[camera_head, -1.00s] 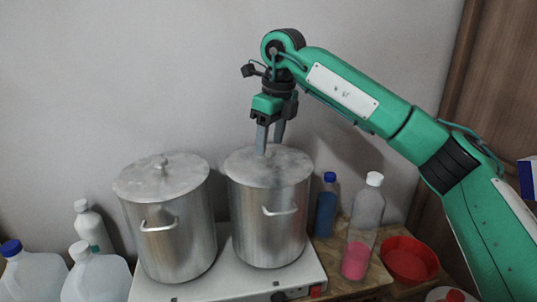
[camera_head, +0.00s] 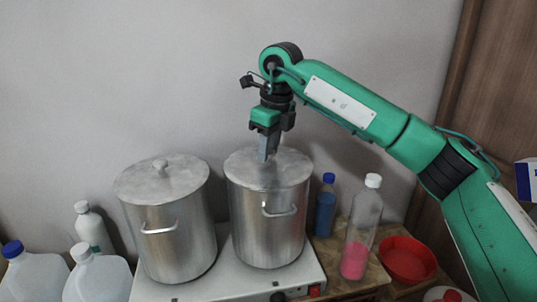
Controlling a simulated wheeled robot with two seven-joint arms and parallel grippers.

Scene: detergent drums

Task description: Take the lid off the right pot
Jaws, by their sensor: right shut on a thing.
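The right pot (camera_head: 268,225) is a tall metal pot with a side handle, standing on a white hot plate (camera_head: 235,278). Its grey lid (camera_head: 245,172) lies on its rim. My right gripper (camera_head: 265,158) points down over the middle of the lid, its fingers shut on the lid's knob, which the fingers hide. The left pot (camera_head: 178,240) stands beside it with its own lid (camera_head: 160,181) and knob on. My left gripper is not in view.
Right of the pots stand a blue bottle (camera_head: 325,210), a clear bottle with pink liquid (camera_head: 358,235) and a red bowl (camera_head: 407,260). White jugs (camera_head: 97,278) and a white bottle (camera_head: 92,231) stand at the left. A plain wall is behind.

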